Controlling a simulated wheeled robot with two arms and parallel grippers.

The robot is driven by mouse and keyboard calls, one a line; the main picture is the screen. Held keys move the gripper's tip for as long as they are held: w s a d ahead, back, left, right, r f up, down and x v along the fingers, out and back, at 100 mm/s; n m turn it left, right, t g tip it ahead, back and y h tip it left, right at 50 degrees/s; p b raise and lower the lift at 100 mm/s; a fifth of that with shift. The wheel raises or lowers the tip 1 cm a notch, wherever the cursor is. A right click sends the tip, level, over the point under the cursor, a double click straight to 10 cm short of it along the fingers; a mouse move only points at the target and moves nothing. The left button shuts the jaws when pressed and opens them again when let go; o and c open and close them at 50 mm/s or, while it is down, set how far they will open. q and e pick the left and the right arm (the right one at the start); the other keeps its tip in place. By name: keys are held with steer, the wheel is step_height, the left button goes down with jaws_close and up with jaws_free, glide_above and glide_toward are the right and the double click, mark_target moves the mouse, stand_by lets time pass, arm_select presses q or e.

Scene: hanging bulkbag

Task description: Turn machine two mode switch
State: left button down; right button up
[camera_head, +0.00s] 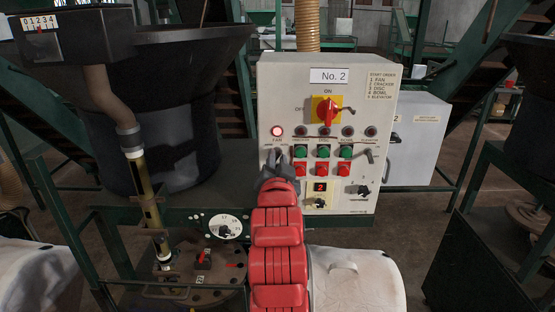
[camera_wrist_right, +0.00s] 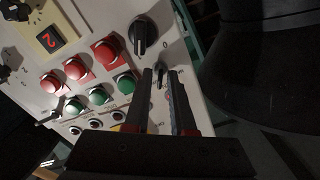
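The machine two panel, a pale box (camera_head: 264,100) labelled No. 2, stands in the middle of the head view. My right gripper (camera_head: 275,160) reaches its left side, in front of the lower-left controls. In the right wrist view, the two dark fingers (camera_wrist_right: 162,75) are parted by a narrow gap. A small lever switch (camera_wrist_right: 160,73) shows at the gap, with no clear contact. A larger black knob (camera_wrist_right: 143,35) is just beyond the tips; the gripper hides it in the head view. I cannot read which control is the mode switch. My left gripper is not in view.
Green buttons (camera_head: 322,151) and red buttons (camera_head: 322,169) sit close right of my gripper. A red main switch (camera_head: 326,110) is above, and a red 2 display (camera_head: 320,187) below. A dark bowl (camera_head: 180,110) stands left of the panel. A white box (camera_head: 418,140) stands right.

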jaws_close()
steer(key=n+b, duration=0.5)
steer(key=shift+n, duration=0.3)
steer(key=n, duration=0.2)
steer(key=shift+n+b, duration=0.3)
steer(key=shift+b, duration=0.1)
steer(key=shift+n, duration=1.8)
